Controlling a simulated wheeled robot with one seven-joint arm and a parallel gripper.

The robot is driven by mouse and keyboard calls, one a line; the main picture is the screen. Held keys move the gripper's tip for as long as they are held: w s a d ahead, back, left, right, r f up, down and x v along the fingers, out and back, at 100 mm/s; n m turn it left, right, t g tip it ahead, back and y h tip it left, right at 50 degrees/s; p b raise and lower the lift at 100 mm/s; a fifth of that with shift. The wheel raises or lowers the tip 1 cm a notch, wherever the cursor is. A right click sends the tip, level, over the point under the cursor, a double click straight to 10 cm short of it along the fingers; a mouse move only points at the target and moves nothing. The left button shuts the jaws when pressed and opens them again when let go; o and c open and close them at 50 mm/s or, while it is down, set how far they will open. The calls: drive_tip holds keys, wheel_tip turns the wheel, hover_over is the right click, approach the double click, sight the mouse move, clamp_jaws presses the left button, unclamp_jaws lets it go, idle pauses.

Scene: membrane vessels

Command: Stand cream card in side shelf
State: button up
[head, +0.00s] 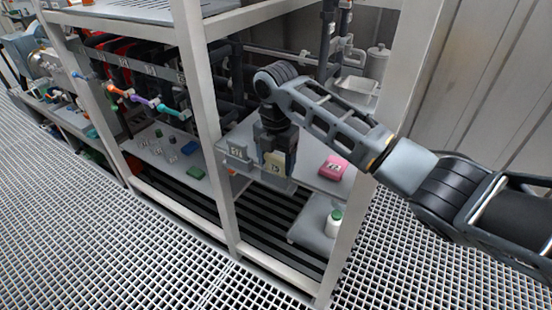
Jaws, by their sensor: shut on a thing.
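The cream card (272,163) is small and bears dark marks. My gripper (278,168) points down and is shut on it, holding it upright between the fingers, which hide part of it. Card and gripper are inside the white frame, over the front left part of the grey side shelf (316,181). I cannot tell whether the card touches the shelf or a grey holder there.
A pink block (334,168) lies on the shelf, right of my gripper. A grey labelled piece (238,154) is at its left. White frame posts (207,125) stand close by. A white bottle with a green cap (334,224) stands on a lower shelf.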

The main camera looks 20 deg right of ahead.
drive_tip(key=o, duration=1.1)
drive_tip(key=shift+r, duration=3.85)
